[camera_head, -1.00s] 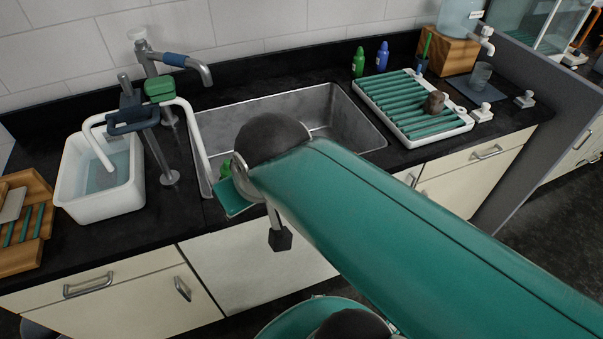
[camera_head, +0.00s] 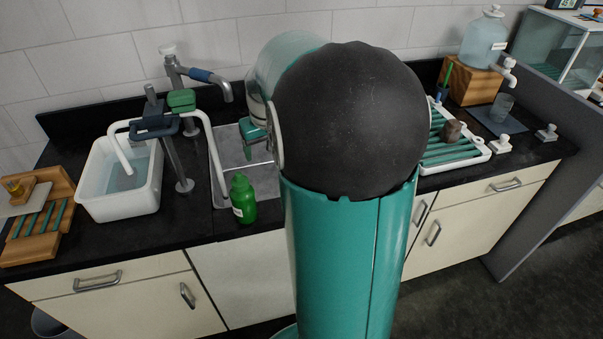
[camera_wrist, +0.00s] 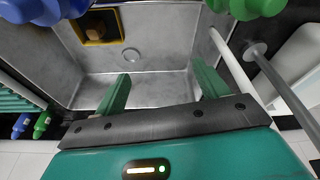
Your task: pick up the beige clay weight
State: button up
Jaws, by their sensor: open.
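I cannot tell for certain which thing is the beige clay weight. An orange-tan block (camera_wrist: 97,33) lies in a dark square holder with a yellow rim (camera_wrist: 117,27) on the sink floor, in the wrist view. A grey-brown lump (camera_head: 450,131) sits on the white ribbed draining rack (camera_head: 455,157) in the head view. My gripper (camera_wrist: 160,72) is open and empty over the sink (camera_wrist: 150,50), its two green fingers apart, with the tan block beyond them.
A green bottle (camera_head: 242,199) stands at the sink's front edge; a blue bottle top (camera_wrist: 35,10) shows in the wrist view. A tap (camera_head: 205,77), a clamp stand (camera_head: 177,150) and a white water basin (camera_head: 120,190) are left. A glass (camera_head: 501,107) stands right.

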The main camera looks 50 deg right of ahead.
jog(key=s+d+f+m+g, duration=0.1)
jog(key=s+d+f, duration=0.1)
jog(key=d+f, duration=0.8)
jog(key=s+d+f+m+g, duration=0.1)
jog(key=s+d+f, duration=0.1)
jog(key=d+f, duration=0.8)
jog(key=shift+y, duration=0.3)
jog(key=d+f, duration=0.1)
jog(key=f, duration=0.1)
jog(key=d+f, duration=0.1)
jog(key=w+f, duration=0.1)
jog(key=f, duration=0.1)
jog(key=shift+w+d+f, duration=0.1)
jog(key=shift+d+f, duration=0.25)
jog(key=shift+d, duration=0.05)
jog(key=shift+w+d+f, duration=0.1)
jog(key=shift+d+f, duration=0.1)
jog(key=shift+f, duration=1.3)
jog(key=shift+w+d+f, duration=0.1)
jog(key=shift+d+f, duration=0.05)
jog(key=shift+f, duration=1.3)
jog(key=c, duration=1.2)
